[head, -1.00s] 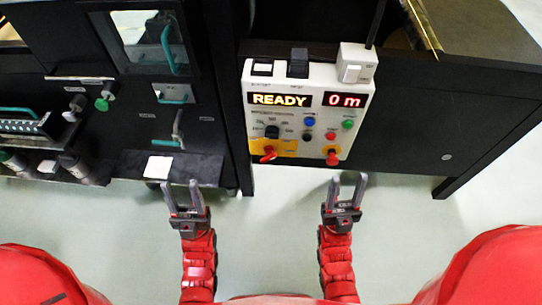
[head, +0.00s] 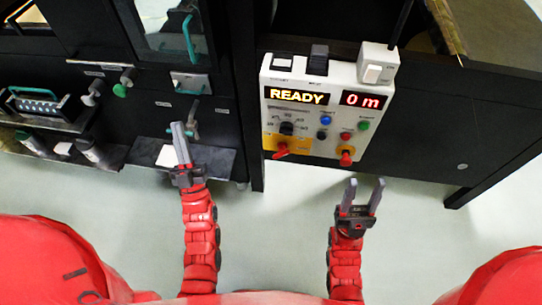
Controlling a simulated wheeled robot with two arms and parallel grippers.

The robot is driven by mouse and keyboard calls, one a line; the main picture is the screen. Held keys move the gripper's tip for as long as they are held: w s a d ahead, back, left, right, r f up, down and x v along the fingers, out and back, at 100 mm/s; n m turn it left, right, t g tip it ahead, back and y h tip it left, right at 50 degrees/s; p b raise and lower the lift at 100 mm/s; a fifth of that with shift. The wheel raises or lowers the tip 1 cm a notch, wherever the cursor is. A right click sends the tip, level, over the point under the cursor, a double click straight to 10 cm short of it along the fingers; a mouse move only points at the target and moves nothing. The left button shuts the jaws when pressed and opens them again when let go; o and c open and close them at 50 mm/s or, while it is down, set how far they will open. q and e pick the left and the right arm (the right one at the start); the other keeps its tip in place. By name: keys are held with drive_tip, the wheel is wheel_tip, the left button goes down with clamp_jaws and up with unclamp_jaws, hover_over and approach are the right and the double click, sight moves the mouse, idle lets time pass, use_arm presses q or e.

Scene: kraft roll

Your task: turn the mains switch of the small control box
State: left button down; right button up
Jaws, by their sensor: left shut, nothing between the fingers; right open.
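The small control box (head: 300,113) is pale grey and mounted on the dark cabinet at centre right. Its displays read "READY" and "0 m". A red rotary switch handle on a yellow plate (head: 281,149) sits at its lower left; a red knob on yellow (head: 346,157) sits at its lower right. A black selector dial (head: 287,128) and blue, red and green buttons lie between the displays and these. My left gripper (head: 178,133) is shut and empty, left of the box, in front of the left machine. My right gripper (head: 364,187) is open and empty, just below the box's lower right.
The left machine has a white card (head: 169,156) on a dark ledge, a green-tipped knob (head: 122,86) and a teal-handled tool (head: 38,101). A white switch unit (head: 376,66) stands at the box's upper right. Pale floor (head: 285,220) is clear between my arms.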

use_arm(q)
drive_tip(key=w+a+f+n+g+h, duration=0.1)
drive_tip(key=w+a+f+g, duration=0.2)
drive_tip(key=w+f, duration=0.2)
drive_tip(key=w+a+f+n+g, duration=0.1)
drive_tip(key=w+a+f+g, duration=0.25)
drive_tip(key=w, duration=0.25)
drive_tip(key=m+g+h, duration=0.5)
drive_tip(key=g+h, duration=0.7)
drive_tip(key=h, duration=0.3)
approach(282, 151)
drive_tip(key=w+f, duration=0.4)
drive_tip(key=shift+w+d+f, duration=0.15)
drive_tip(key=shift+d+f, duration=0.35)
drive_tip(key=shift+d, duration=0.15)
